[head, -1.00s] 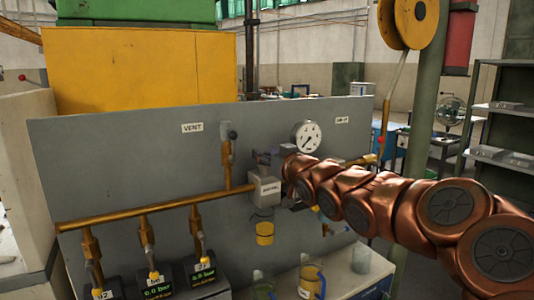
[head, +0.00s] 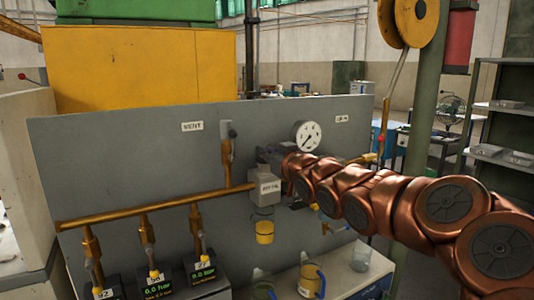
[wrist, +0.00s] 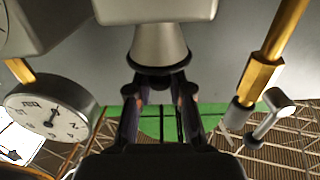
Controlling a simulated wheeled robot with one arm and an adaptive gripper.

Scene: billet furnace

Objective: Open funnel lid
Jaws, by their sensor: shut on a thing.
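The funnel (wrist: 160,45) is a grey metal cone in the wrist view, joined to a pale box at the top of the picture. A dark lid (wrist: 160,70) covers its wide end and looks seated on the rim. My gripper (wrist: 162,88) is shut on the lid, with one finger at each side of it. In the head view my gripper (head: 270,154) is just above the grey labelled box (head: 265,188) on the panel. There the gripper and wrist hide the funnel and its lid.
A pressure gauge (head: 306,135) is on the panel right beside my wrist. A brass pipe (head: 150,207) with valves runs left of the box, and a vent valve (head: 227,150) rises from it. A yellow-bottomed cup (head: 264,232) hangs below. Jugs (head: 311,280) stand lower down.

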